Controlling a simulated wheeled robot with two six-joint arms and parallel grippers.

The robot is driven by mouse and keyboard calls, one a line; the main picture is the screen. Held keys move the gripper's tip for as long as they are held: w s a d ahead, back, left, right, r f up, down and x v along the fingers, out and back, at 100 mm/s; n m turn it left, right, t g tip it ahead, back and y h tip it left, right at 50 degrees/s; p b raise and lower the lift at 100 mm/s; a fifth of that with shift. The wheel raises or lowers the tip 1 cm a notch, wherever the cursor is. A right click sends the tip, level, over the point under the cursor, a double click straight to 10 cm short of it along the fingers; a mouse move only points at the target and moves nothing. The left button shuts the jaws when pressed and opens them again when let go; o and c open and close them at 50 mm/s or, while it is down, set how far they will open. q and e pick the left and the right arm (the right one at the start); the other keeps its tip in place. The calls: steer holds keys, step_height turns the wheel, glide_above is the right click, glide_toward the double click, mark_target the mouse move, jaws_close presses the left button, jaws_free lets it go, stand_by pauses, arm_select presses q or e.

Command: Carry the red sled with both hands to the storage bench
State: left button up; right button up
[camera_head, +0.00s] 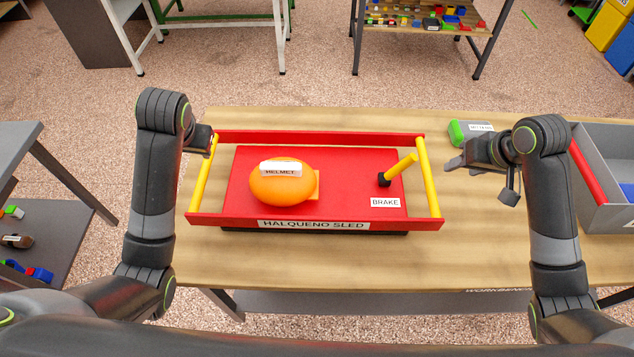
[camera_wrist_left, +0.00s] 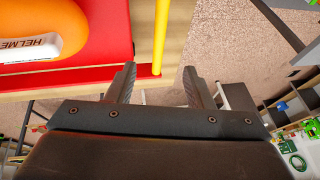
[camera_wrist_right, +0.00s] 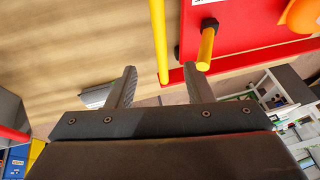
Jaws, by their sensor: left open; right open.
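The red sled (camera_head: 330,222) lies on the wooden table, with a yellow bar at each end. An orange helmet (camera_head: 272,188) and a yellow brake lever (camera_head: 400,169) are on its deck. My left gripper (camera_head: 208,140) is open by the far end of the left yellow bar (camera_head: 204,172); in the left wrist view the bar (camera_wrist_left: 161,35) lines up between its fingertips (camera_wrist_left: 160,76). My right gripper (camera_head: 455,164) is open, a little to the right of the right yellow bar (camera_head: 428,178). In the right wrist view that bar (camera_wrist_right: 160,40) lines up between the fingertips (camera_wrist_right: 158,76). Neither gripper visibly grips a bar.
A green-and-grey labelled item (camera_head: 470,130) lies behind my right gripper. A grey bin (camera_head: 600,160) with a red bar stands at the table's right end. Bare table (camera_head: 330,262) shows in front of the sled. Other benches and shelves stand beyond the table and at left.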

mark_target(204, 166)
arm_select(q)
steer(key=x, duration=1.7)
steer(key=shift+w+f, duration=0.15)
steer(key=shift+f, duration=0.05)
arm_select(e)
steer(key=x, duration=1.7)
steer(key=shift+w+f, duration=0.15)
steer(key=shift+f, duration=0.05)
arm_select(q)
jaws_close()
arm_select(e)
jaws_close()
arm_select(q)
steer(key=shift+w+r, duration=0.15)
steer(key=shift+r, duration=0.15)
arm_select(e)
steer(key=shift+w+r, duration=0.15)
steer(key=shift+r, duration=0.15)
